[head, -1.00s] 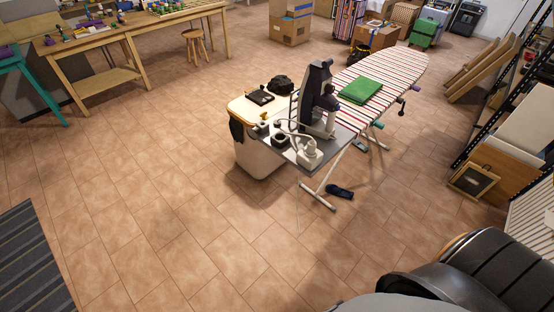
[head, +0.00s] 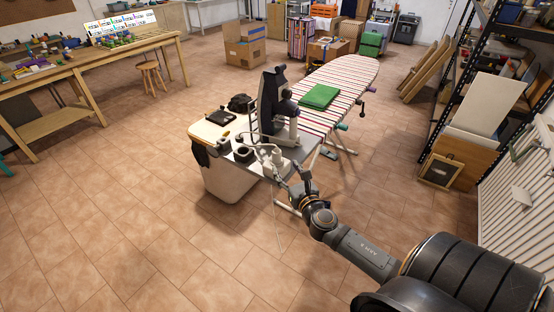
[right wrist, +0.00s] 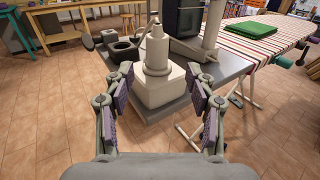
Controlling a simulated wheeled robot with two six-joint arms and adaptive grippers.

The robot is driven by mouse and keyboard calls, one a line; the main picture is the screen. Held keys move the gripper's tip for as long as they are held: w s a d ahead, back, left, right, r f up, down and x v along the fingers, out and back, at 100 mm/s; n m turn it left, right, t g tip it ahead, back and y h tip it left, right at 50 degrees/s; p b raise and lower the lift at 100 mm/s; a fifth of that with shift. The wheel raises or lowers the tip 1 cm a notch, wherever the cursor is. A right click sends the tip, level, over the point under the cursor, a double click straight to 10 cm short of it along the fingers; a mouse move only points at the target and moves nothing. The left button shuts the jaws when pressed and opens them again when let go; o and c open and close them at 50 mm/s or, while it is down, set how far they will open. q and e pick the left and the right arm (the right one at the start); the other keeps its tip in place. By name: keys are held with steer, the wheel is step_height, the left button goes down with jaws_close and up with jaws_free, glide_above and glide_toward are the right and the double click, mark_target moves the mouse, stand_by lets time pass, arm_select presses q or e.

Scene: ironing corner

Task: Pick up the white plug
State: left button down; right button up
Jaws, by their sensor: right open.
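The white plug (head: 277,160) stands at the near corner of the grey end of the ironing board. In the right wrist view the white plug (right wrist: 158,84) has a blocky base and a narrowing top, and stands upright. My right gripper (head: 297,184) is at the near side of that corner, just short of the plug. In the right wrist view my right gripper (right wrist: 159,88) is open, with its padded fingers left and right of the plug in the picture. I see no grip on it. My left gripper is not in view.
The striped ironing board (head: 345,88) carries a folded green cloth (head: 319,97). A dark upright device (head: 268,100) stands behind the plug. A dark ring-shaped holder (head: 243,154) sits left of it. A light bin (head: 232,178) stands below. The floor in front is clear.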

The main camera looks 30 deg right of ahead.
mark_target(279, 160)
steer(key=x, duration=0.3)
steer(key=shift+w, duration=0.15)
steer(key=x, duration=0.2)
steer(key=p+x, duration=0.1)
steer(key=x, duration=0.2)
steer(key=shift+w+a+f, duration=0.1)
steer(key=shift+a+f, duration=0.05)
steer(key=shift+a, duration=0.1)
steer(key=shift+c, duration=1.2)
jaws_close()
